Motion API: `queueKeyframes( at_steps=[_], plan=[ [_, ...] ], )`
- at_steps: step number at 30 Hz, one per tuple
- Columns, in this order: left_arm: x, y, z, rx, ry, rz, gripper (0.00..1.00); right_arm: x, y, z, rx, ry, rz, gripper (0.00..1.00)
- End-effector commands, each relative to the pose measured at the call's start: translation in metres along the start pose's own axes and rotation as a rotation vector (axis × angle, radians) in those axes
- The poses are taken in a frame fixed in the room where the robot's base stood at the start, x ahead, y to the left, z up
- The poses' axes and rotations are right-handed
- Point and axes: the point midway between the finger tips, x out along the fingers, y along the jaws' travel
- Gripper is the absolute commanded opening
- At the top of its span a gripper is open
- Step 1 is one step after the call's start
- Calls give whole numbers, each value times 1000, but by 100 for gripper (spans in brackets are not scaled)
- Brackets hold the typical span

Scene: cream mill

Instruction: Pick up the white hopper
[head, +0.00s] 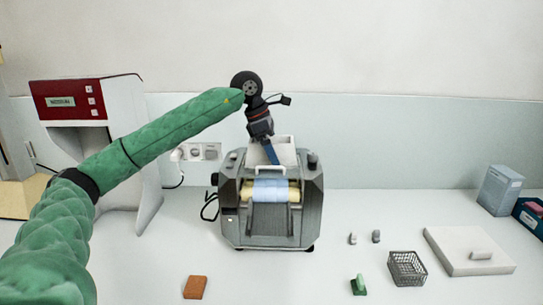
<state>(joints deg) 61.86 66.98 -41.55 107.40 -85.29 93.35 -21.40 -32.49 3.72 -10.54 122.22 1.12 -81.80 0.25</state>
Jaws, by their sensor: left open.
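The white hopper (287,148) sits on top of the grey mill (313,205), near the middle of the head view. A small white handle shows at its front. My left gripper (271,155) points down from above, with its blue fingertips at the hopper's opening, overlapping it in the picture. It is open. I cannot tell whether the fingers touch the hopper's wall. Part of the hopper is hidden behind the gripper. My right gripper is not in view.
A red and white machine (125,110) stands at the left. Boxes (500,190) stand far right.

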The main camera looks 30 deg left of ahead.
Motion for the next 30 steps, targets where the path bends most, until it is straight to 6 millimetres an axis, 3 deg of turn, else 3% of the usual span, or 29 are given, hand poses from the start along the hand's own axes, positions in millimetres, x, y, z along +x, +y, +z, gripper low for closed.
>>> queueKeyframes(
  at_steps=[9,16,17,30],
  plan=[
    [1,0,0,0,0,0,100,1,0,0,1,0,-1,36],
    [1,0,0,0,0,0,57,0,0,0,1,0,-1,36],
    [0,0,0,0,0,0,55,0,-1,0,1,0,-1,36],
    [-6,0,3,1,0,0,54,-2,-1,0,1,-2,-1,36]
  ],
)
